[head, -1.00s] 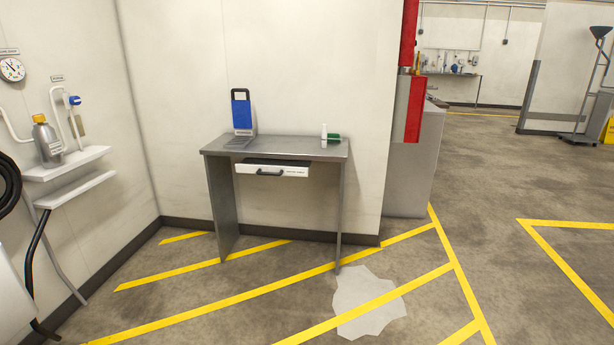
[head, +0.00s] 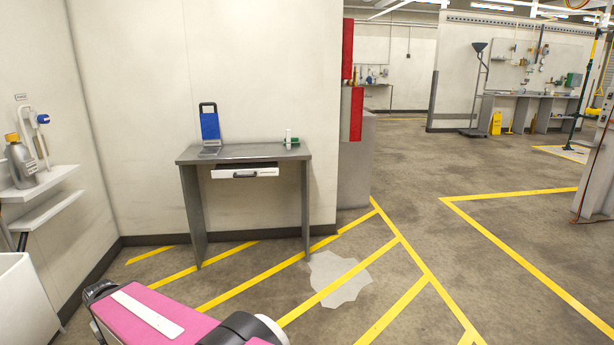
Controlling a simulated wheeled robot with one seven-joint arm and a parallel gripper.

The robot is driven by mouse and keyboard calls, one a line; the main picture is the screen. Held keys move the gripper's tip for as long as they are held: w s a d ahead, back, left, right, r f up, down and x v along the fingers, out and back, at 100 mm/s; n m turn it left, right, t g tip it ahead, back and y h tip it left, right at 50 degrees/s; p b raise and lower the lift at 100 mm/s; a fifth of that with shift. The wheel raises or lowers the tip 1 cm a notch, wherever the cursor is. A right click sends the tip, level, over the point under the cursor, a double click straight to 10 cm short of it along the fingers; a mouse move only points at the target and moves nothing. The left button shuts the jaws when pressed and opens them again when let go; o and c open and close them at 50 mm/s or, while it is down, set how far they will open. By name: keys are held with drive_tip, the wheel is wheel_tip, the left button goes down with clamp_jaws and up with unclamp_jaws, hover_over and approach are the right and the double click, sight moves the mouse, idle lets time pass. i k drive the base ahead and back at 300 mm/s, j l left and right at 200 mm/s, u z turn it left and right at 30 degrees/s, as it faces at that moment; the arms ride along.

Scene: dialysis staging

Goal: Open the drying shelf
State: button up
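A grey metal table (head: 250,153) stands against the wall. Under its top is a white-fronted drawer (head: 262,173) with a dark handle (head: 244,175) and small black lettering, too small to read. I cannot tell whether this drawer is the drying shelf. The drawer front sits beneath the tabletop, with a dark gap above it. My arm, pink with a white stripe, shows at the bottom of the head view, well in front of the table. My gripper cannot be made out for certain, so whether it is open or shut does not show.
A blue holder (head: 210,124) and a small green item with a white bottle (head: 288,139) stand on the table. A wall shelf (head: 40,184) with a grey, yellow-capped bottle (head: 20,163) is at left. A pale floor patch (head: 338,279) lies in front. Open floor extends right.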

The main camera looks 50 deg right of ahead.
sight(248, 170)
drive_tip(key=j+z, duration=0.15)
drive_tip(key=z, duration=0.25)
drive_tip(key=j+z, duration=0.15)
drive_tip(key=z, duration=0.25)
drive_tip(key=j+z, duration=0.2)
drive_tip(key=z, duration=0.2)
drive_tip(key=j+z, duration=0.15)
drive_tip(key=z, duration=0.25)
